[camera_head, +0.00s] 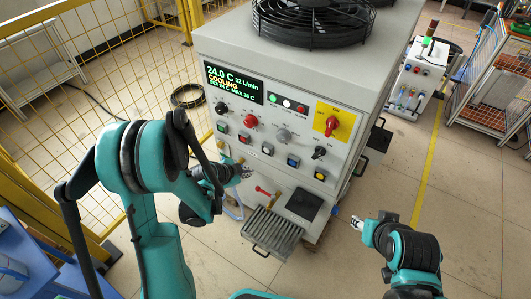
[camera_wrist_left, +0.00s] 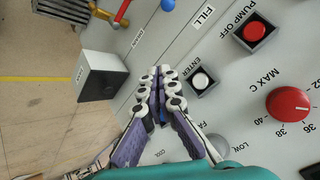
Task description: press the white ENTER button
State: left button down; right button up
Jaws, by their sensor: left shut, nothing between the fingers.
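The white ENTER button (camera_wrist_left: 201,80) sits in a dark square frame on the grey panel in the left wrist view, with its label beside it. In the head view it is in the button row (camera_head: 267,149), between the red and blue buttons. My left gripper (camera_wrist_left: 160,76) is shut and empty. Its fingertips are just left of the button in the wrist view, and whether they touch the panel cannot be told. In the head view the left gripper (camera_head: 245,172) is below the button row. My right gripper (camera_head: 357,222) is low at the right, away from the panel.
The red PUMP OFF button (camera_wrist_left: 254,32) and red MAX C knob (camera_wrist_left: 287,103) are near ENTER. A box (camera_wrist_left: 102,76) juts out beside the fingers. A display (camera_head: 234,83) reads COOLING. A metal grille tray (camera_head: 270,232) sticks out low. Open floor lies right of the machine.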

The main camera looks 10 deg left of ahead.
pick_arm(q)
jog(key=shift+w, duration=0.1)
jog(key=p, duration=0.1)
send_near(267, 154)
jog(key=shift+s+f+x, duration=0.1)
jog(key=shift+f+x, duration=0.05)
jog(key=shift+x, duration=0.7)
jog(key=shift+s+f+x, duration=0.1)
jog(key=shift+s+x, duration=0.05)
jog(key=shift+x, duration=0.65)
jog(key=shift+s+f+x, duration=0.1)
jog(key=shift+f+x, duration=0.05)
jog(key=shift+x, duration=0.7)
jog(key=shift+w, duration=0.35)
jog(key=shift+w+d, duration=0.2)
jog(key=shift+w, duration=0.3)
jog(key=shift+s, duration=0.15)
dwell(0.5)
jog(key=shift+s+a+b, duration=0.3)
jog(key=shift+s+b, duration=0.05)
jog(key=shift+s, duration=0.4)
